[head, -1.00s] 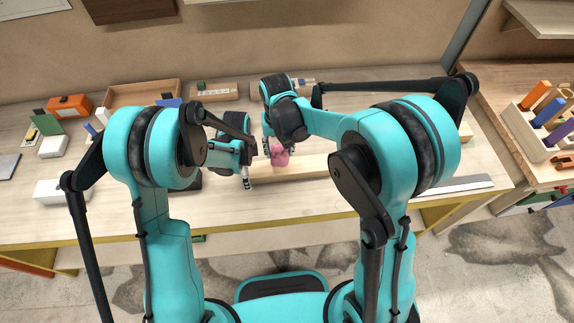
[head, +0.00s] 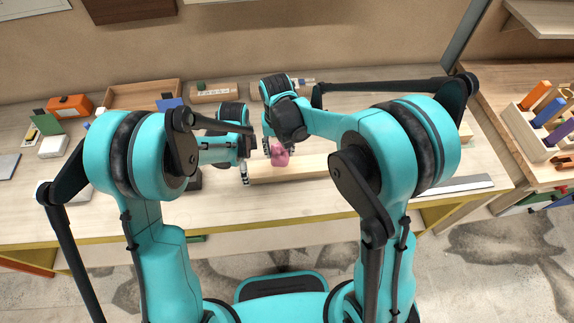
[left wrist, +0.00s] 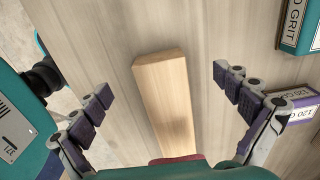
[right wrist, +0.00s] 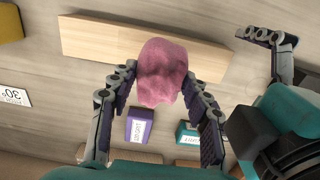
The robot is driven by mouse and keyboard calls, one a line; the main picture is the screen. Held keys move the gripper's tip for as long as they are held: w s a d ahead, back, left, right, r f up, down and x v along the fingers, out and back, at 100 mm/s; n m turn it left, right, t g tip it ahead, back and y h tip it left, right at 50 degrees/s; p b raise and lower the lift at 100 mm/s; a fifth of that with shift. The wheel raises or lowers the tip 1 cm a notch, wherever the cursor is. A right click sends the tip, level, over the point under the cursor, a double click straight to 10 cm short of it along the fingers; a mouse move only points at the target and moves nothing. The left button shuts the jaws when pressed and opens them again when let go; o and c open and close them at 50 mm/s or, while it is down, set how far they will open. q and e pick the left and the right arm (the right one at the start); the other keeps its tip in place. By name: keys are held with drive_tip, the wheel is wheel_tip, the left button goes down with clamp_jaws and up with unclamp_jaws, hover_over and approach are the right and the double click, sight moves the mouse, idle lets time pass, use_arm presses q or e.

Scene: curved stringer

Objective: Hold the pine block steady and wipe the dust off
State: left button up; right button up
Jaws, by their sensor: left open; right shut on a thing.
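The pine block (head: 310,166) is a long pale bar lying flat on the workbench; it also shows in the left wrist view (left wrist: 165,95) and the right wrist view (right wrist: 105,40). My left gripper (left wrist: 165,88) is open, with its fingers apart on both sides of the block's end and not touching it. My right gripper (head: 275,153) is shut on a crumpled pink cloth (right wrist: 162,72). In the right wrist view the cloth covers part of the block's near edge; whether it touches the block I cannot tell.
An open wooden tray (head: 142,94) and an orange box (head: 70,104) stand at the back left. Labelled sanding blocks, one purple (right wrist: 140,127), lie behind the pine block. A metal ruler (head: 455,185) lies at the right. A rack of coloured pieces (head: 530,130) stands far right.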

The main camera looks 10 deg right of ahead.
use_arm(q)
drive_tip(key=shift+r, duration=0.8)
wheel_tip(320, 180, up, 12)
idle(0.3)
idle(0.5)
